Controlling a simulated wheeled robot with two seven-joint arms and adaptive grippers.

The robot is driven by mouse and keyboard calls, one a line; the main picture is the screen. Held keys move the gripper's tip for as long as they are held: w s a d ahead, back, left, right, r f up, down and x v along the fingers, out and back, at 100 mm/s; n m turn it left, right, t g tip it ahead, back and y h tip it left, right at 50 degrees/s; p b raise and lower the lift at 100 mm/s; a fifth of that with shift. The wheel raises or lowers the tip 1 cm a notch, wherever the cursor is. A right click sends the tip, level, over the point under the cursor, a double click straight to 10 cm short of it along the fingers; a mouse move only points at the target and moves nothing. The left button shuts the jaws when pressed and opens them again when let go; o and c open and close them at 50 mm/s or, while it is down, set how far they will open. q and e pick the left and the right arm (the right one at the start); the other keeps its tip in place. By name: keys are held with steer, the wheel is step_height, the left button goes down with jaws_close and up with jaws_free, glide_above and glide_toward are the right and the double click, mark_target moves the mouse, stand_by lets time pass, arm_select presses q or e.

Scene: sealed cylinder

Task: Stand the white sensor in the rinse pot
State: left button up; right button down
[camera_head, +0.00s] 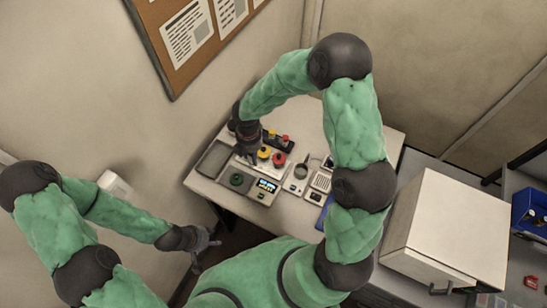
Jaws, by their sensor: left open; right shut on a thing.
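My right gripper (248,156) reaches down over the table, above the grey device panel. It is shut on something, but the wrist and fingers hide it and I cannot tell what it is. I cannot make out the white sensor. A small dark round cup (301,171) stands right of the panel; it may be the rinse pot, but it is too small to be sure. My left gripper (203,246) is open and empty, off the table's near left side.
The table (388,137) carries a grey tray (213,160), a panel with a green knob (237,179) and lit display (266,186), yellow and red buttons (279,159), and a keypad device (320,182). A white cabinet (447,230) stands at right. Walls border the table.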

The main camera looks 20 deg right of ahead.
steer(key=shift+s+d+r+b, duration=0.1)
steer(key=shift+s+d+b, duration=0.25)
steer(key=shift+d, duration=0.05)
steer(key=s+d+m+b, duration=0.2)
steer(key=s+d+b, duration=0.2)
steer(key=s, duration=0.4)
steer(key=s+d+m+b, duration=0.2)
steer(key=s+d+b, duration=0.3)
steer(key=s, duration=0.3)
steer(key=shift+w+d+f+b, duration=0.1)
steer(key=shift+w+d+f, duration=1.3)
steer(key=shift+w+f, duration=0.55)
steer(key=shift+w+d+f+b, duration=0.1)
steer(key=shift+w+d+f, duration=1.45)
steer(key=shift+f, duration=0.65)
steer(key=shift+w+d+f+b, duration=0.1)
steer(key=shift+w+d+f, duration=1.1)
steer(key=shift+w+f, duration=0.85)
steer(key=shift+s, duration=0.1)
steer(key=shift+f, duration=0.1)
